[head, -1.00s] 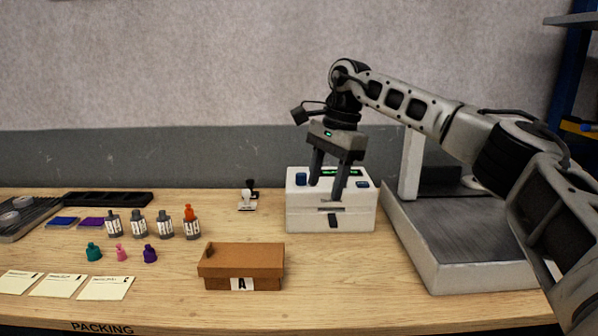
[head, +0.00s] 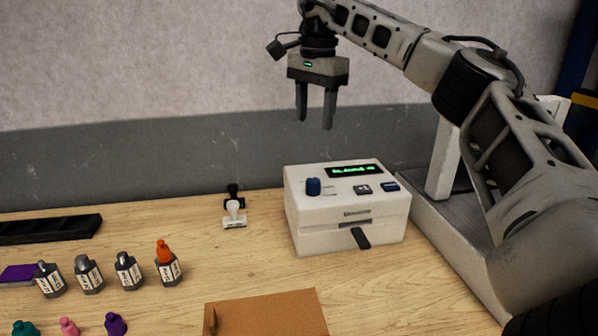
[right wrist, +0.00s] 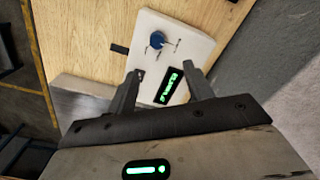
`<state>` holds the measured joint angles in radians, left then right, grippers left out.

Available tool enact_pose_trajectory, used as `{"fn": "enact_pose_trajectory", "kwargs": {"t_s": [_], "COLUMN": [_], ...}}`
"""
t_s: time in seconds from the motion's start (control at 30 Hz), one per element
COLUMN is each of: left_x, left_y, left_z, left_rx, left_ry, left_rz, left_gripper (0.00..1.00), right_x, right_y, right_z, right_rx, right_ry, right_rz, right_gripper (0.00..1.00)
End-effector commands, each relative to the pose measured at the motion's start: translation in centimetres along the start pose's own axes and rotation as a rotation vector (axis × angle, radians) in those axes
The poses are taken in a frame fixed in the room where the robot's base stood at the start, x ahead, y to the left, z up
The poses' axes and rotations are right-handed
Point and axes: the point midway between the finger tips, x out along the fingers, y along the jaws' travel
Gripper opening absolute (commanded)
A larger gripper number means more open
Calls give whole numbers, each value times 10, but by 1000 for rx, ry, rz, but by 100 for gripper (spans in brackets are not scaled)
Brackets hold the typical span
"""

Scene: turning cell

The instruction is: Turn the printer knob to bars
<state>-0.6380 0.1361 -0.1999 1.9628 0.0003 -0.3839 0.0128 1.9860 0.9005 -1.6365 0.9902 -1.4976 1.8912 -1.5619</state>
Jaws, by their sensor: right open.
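The white printer (head: 345,222) stands on the bench. Its blue knob (head: 313,186) is at the left of its top face, with a green lit display (head: 354,170) behind and a grey and a blue button to the right. The display text is too small to read surely. My right gripper (head: 314,125) is open and empty, raised above and behind the printer, apart from it. In the right wrist view the knob (right wrist: 158,40) lies beyond the open fingers (right wrist: 160,82), touching neither. My left gripper is not in view.
A stamp (head: 234,214) stands left of the printer. Several small bottles (head: 90,275) and coloured caps (head: 115,323) stand further left. A brown box (head: 265,312) is in front. A grey platform with a post (head: 442,160) is close on the right. Air above the printer is free.

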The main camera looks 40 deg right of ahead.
Motion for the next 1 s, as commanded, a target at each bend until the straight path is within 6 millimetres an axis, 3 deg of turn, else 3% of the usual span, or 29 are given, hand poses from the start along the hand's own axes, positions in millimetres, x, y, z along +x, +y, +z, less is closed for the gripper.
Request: {"fn": "enact_pose_trajectory", "kwargs": {"t_s": [0.2, 0.6, 0.8, 1.0], "left_x": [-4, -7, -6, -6], "left_y": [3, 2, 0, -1], "left_z": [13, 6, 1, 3], "left_rx": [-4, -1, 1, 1], "left_ry": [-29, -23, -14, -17], "left_rz": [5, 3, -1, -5], "left_gripper": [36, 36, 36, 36], "right_x": [44, 124, 144, 149], "right_y": [2, 1, 0, 0], "right_z": [-1, 0, 0, 0], "right_rx": [1, 1, 1, 1], "right_ry": [0, -1, -1, 0], "right_rz": [6, 4, 1, 0], "right_gripper": [52, 52, 52, 52]}}
